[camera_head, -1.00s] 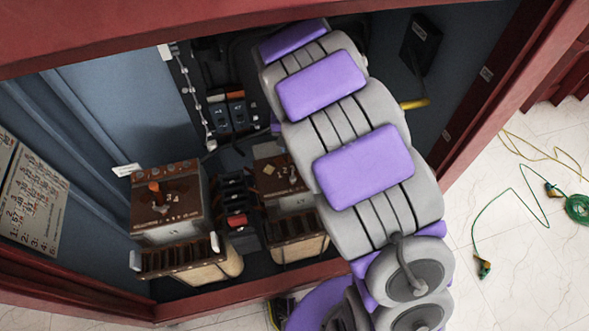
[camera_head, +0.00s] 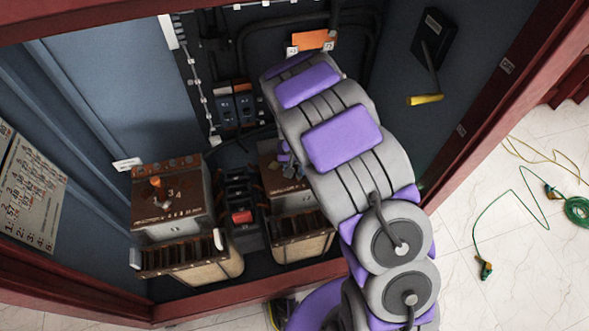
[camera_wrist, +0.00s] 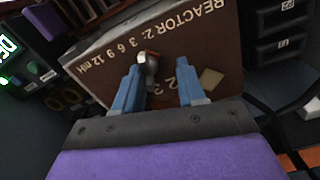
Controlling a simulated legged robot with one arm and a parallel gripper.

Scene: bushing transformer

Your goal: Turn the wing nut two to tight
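The brown top of the reactor labelled REACTOR 2 (camera_wrist: 110,60) fills the middle of the wrist view. It also shows in the head view (camera_head: 268,180), partly covered by my arm. A small metallic and orange-brown wing nut (camera_wrist: 150,66) stands on this top, close to the left fingertip in the wrist view. My gripper (camera_wrist: 160,82) is open, with its two blue fingers apart over the reactor top. The wing nut lies between the finger lines, nearer the left one; contact cannot be told. In the head view, the wing nut is hidden or too small to tell.
A similar reactor with an orange knob (camera_head: 156,184) stands to the left in the head view. Black blocks with a red part (camera_head: 240,216) sit between the reactors. The red cabinet frame (camera_head: 240,300) bounds the front. A yellow handle (camera_head: 425,100) projects at the right wall.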

